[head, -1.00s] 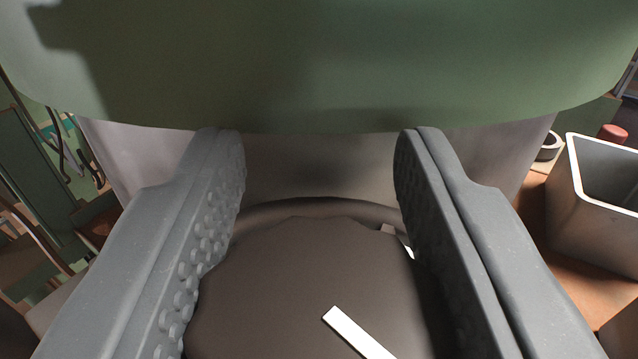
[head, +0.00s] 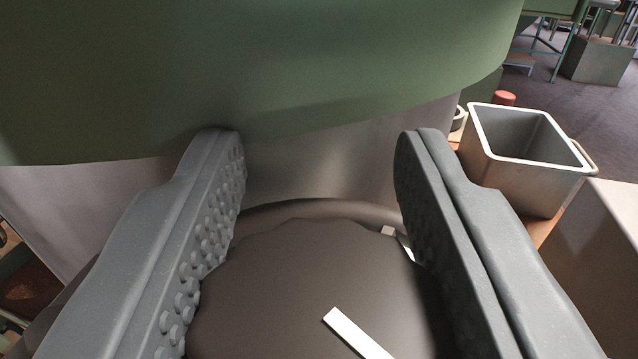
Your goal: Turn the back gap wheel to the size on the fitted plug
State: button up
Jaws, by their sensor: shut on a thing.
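A dark brown wheel (head: 290,275) with a scalloped edge fills the lower middle of the head view. A white pointer bar (head: 357,333) lies on its face, slanting down to the right. My gripper (head: 320,150) has a grey studded finger on each side of the wheel and is shut on it. A small white patch (head: 391,231) shows past the wheel's far right edge; I cannot read it. The size marks and the fitted plug are not in view. I cannot tell from this view which of the gap wheels this is.
A green housing (head: 250,75) above a pale grey drum (head: 320,155) stands close beyond my fingertips. A grey open bin (head: 530,180) stands on a brown surface at right, with a small red thing (head: 504,98) behind it. Open floor shows at upper right.

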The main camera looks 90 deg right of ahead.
jog(key=shift+w+a+r, duration=0.1)
jog(key=shift+a, duration=0.05)
jog(key=o, duration=0.7)
jog(key=shift+o, duration=1.3)
jog(key=shift+w, duration=0.2)
jog(key=shift+s, duration=0.1)
jog(key=shift+f, duration=0.2)
jog(key=a+p, duration=0.1)
jog(key=a, duration=0.7)
jog(key=shift+w, duration=0.3)
jog(key=shift+a, duration=0.1)
